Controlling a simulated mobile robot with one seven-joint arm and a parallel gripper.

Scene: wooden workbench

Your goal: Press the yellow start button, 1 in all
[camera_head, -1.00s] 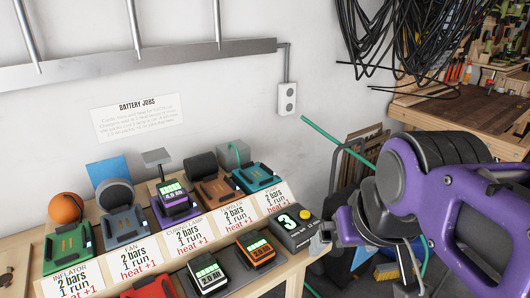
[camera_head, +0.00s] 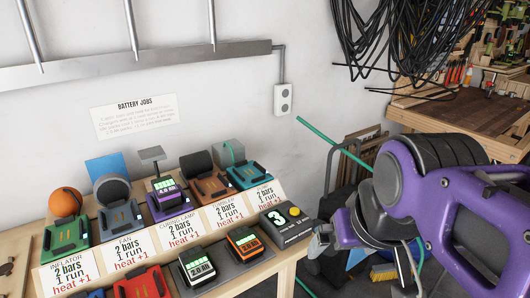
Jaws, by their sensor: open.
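The yellow start button (camera_head: 295,212) sits on top of a dark box (camera_head: 281,228) at the right end of the bench's front ledge. Part of the jaws is hidden behind the purple wrist.
Several tool bases with labels stand along the bench (camera_head: 262,272): a green inflator (camera_head: 66,240), a fan, a lamp and others. An orange battery (camera_head: 245,243) and a grey battery (camera_head: 197,267) stand in front. A wall sign (camera_head: 133,115) and hanging black cables (camera_head: 400,45) are behind.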

